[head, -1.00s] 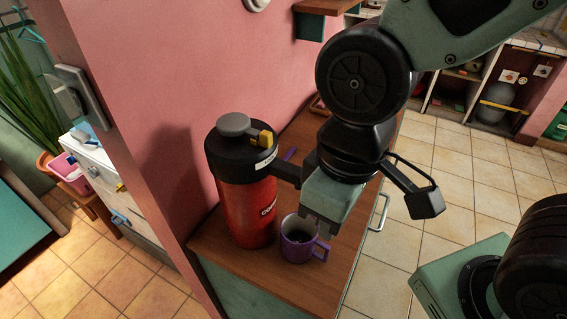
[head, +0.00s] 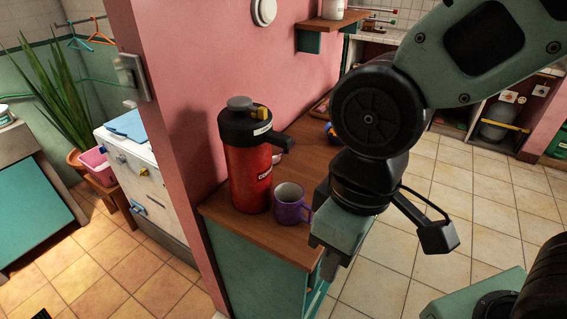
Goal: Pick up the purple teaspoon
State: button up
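I cannot make out a purple teaspoon in the head view now. A purple mug (head: 289,207) stands upright on the wooden counter top, its handle to the right. My gripper (head: 328,266) points down in front of the counter's right front edge, to the right of and nearer than the mug, apart from it. Its fingers are seen edge-on, so their opening is unclear. My arm hides part of the counter behind.
A red flask (head: 250,177) with a black lid stands left of the mug, close to the pink wall (head: 200,60). A small blue object (head: 329,129) lies farther back on the counter (head: 306,162). The tiled floor (head: 470,220) to the right is clear.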

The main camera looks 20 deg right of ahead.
aim_at(275, 158)
jog(key=l+u, duration=0.1)
jog(key=u, duration=1.25)
jog(key=i+l, duration=0.1)
jog(key=l, duration=1.35)
jog(key=i+l+u, duration=0.1)
jog(key=l, duration=1.35)
